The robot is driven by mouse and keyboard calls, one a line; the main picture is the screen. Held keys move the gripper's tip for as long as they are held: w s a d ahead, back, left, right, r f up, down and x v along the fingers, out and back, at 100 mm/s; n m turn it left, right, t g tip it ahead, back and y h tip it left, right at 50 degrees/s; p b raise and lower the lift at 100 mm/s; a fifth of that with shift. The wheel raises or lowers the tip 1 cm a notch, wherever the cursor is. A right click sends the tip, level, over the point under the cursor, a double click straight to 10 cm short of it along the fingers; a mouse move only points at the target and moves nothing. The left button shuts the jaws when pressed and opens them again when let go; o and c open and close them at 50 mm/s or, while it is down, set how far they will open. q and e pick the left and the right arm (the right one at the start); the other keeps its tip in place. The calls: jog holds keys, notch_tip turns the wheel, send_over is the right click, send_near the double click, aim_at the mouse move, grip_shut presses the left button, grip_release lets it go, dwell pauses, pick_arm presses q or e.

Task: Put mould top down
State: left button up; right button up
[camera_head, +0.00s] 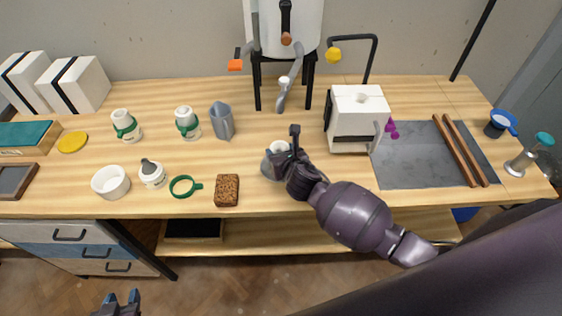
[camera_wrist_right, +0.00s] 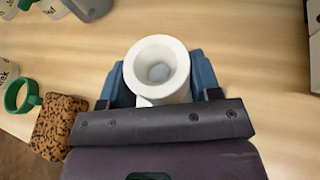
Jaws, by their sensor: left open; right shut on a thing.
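My right gripper (camera_head: 283,160) is shut on a white round hollow piece (camera_wrist_right: 158,68) with a thick rim, over the front middle of the table. In the head view the piece is mostly hidden by the gripper, with a little white (camera_head: 278,147) showing. I cannot tell whether it touches the table. A white block mould (camera_head: 358,108) with a hole in its top and a black strap stands upright at the left edge of the grey mat. I cannot make out a separate mould top. My left gripper (camera_head: 121,298) is open and empty, low in front of the table.
A brown speckled sponge (camera_head: 227,190) and a green ring (camera_head: 183,187) lie left of the right gripper. A grey jug (camera_head: 222,121) stands behind. Two brown sticks (camera_head: 462,155) lie on the grey mat (camera_head: 415,167). Table surface right of the held piece is bare.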

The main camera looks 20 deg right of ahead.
notch_tip(320, 180, down, 3)
jog(key=shift+f+b, duration=0.2)
jog(key=shift+b, duration=0.25)
pick_arm(q)
jog(key=shift+s+f, duration=0.3)
jog(key=shift+f, duration=0.45)
jog(key=shift+f, duration=0.15)
pick_arm(e)
jog(key=shift+f, duration=0.15)
jog(key=o, duration=1)
pick_arm(q)
jog(key=shift+w+r, duration=0.1)
jog(key=shift+r, duration=0.1)
